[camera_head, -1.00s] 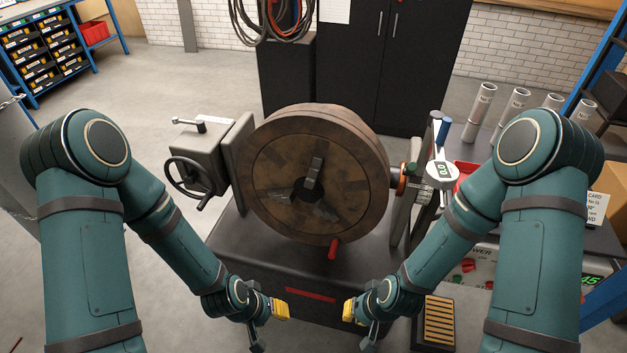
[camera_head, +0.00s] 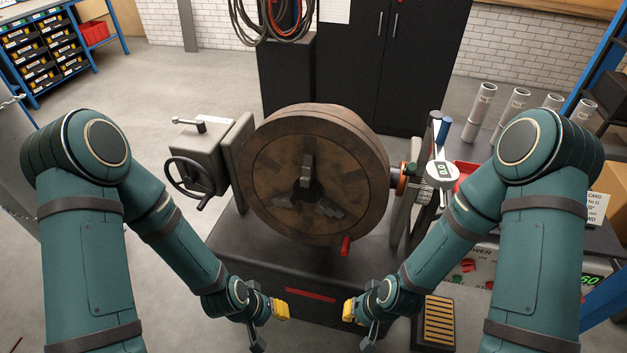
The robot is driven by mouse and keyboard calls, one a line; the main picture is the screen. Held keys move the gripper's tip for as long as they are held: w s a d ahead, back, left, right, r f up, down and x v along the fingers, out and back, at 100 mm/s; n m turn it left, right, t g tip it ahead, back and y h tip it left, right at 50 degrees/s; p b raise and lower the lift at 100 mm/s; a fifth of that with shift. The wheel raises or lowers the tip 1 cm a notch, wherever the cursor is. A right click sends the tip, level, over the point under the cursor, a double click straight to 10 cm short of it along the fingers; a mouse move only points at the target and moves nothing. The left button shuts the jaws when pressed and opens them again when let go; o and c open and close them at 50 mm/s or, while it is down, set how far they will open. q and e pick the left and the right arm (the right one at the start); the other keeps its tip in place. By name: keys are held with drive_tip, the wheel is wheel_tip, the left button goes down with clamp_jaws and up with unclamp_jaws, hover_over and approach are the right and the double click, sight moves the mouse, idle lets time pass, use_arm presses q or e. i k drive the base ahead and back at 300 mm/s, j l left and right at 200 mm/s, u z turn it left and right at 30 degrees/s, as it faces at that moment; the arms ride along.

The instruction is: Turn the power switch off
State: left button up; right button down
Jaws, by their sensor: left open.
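A grey control panel (camera_head: 481,279) sits at the lower right, partly behind my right arm. It carries lettering that seems to read "POWER", partly covered. A red switch (camera_head: 468,265) shows on the panel just right of my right forearm; its position is too small to tell. A green display (camera_head: 588,281) on the panel reads about 60. My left gripper (camera_head: 269,325) is open and empty in front of the machine's base, far left of the panel. My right gripper (camera_head: 360,325) hangs left of the panel, away from the switch; its fingers are hard to make out.
A large round brown wheel (camera_head: 315,180) with a three-jaw chuck stands on a dark base between my arms. A red handle (camera_head: 346,246) sticks out below it. A handwheel (camera_head: 188,180) is at left, a digital gauge (camera_head: 441,172) at right. A yellow-slatted pedal (camera_head: 438,320) lies on the floor.

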sight(468, 264)
drive_tip(key=z, duration=1.65)
